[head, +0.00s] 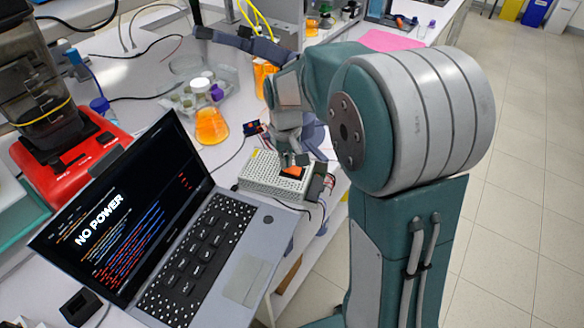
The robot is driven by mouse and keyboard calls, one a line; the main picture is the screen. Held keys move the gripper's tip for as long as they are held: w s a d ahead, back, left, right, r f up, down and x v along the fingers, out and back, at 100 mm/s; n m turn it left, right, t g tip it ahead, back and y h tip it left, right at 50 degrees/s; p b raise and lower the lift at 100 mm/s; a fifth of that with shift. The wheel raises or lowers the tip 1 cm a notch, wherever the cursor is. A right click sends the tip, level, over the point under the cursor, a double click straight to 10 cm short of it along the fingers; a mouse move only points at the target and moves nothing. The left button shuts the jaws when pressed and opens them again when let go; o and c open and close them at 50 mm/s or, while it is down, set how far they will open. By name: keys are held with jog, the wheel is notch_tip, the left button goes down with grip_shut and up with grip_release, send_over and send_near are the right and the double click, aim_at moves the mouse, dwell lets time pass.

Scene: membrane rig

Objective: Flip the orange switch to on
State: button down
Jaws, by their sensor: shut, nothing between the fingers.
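The orange switch (292,171) sits in a dark mount on top of a grey perforated metal box (262,177), near the bench's front edge. My gripper (291,160) points down, its shut fingertips right at the far side of the switch. I cannot tell whether they touch it. Nothing shows between the fingers. The switch's exact tilt is too small to read. The laptop (175,230) in front of the box shows "NO POWER" on its dark screen.
An orange-filled flask (210,125) and a tray of small bottles (190,95) stand behind the box. A red-based machine (65,155) is at left. Cables run over the bench near the box. A pink sheet (393,41) lies farther back.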

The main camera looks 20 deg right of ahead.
jog(key=shift+f, duration=0.2)
jog(key=shift+r, duration=3.55)
jog(key=s+r+t, duration=0.2)
jog(key=s, duration=0.8)
jog(key=s+r+m+t, duration=0.1)
jog(key=s+r+t, duration=0.2)
jog(key=s, duration=0.8)
jog(key=shift+s+a+t, duration=0.2)
jog(key=shift+s+t, duration=0.05)
jog(key=shift+t, duration=0.05)
